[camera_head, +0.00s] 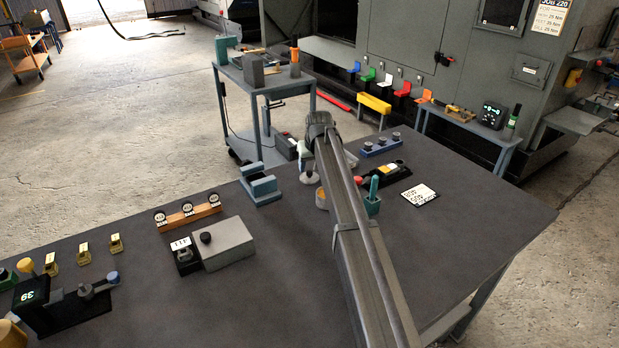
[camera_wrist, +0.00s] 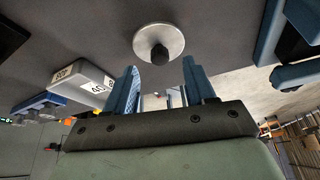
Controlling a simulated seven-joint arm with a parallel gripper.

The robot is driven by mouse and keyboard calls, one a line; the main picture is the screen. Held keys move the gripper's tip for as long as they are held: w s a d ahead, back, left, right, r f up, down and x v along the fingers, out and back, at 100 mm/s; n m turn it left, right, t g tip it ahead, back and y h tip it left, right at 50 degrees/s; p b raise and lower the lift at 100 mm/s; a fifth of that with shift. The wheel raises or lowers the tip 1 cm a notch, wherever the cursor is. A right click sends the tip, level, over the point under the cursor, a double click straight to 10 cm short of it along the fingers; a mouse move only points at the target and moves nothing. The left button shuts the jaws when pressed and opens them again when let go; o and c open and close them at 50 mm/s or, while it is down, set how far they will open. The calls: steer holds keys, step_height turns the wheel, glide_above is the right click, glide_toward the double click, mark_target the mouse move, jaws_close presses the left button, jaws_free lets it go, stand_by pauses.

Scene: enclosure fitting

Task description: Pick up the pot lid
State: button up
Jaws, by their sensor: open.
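The pot lid (camera_wrist: 173,43) is a pale round disc with a black knob, lying on the dark table top in the wrist view. In the head view a pale shape (camera_head: 308,178) just below my gripper looks like its edge, and my arm hides the rest. My gripper (camera_wrist: 160,66) is open, its two blue fingers apart with nothing held between them. The lid's knob lies ahead of the fingertips, roughly centred between them, and is not gripped.
A blue bracket (camera_head: 261,186) stands to the left on the table. A grey box (camera_head: 226,243) is at the front left. The table's right front is clear.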

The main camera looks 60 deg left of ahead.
mark_target(309, 171)
steer(key=shift+x, duration=1.55)
steer(key=shift+c, duration=0.3)
steer(key=shift+d, duration=0.1)
jaws_close()
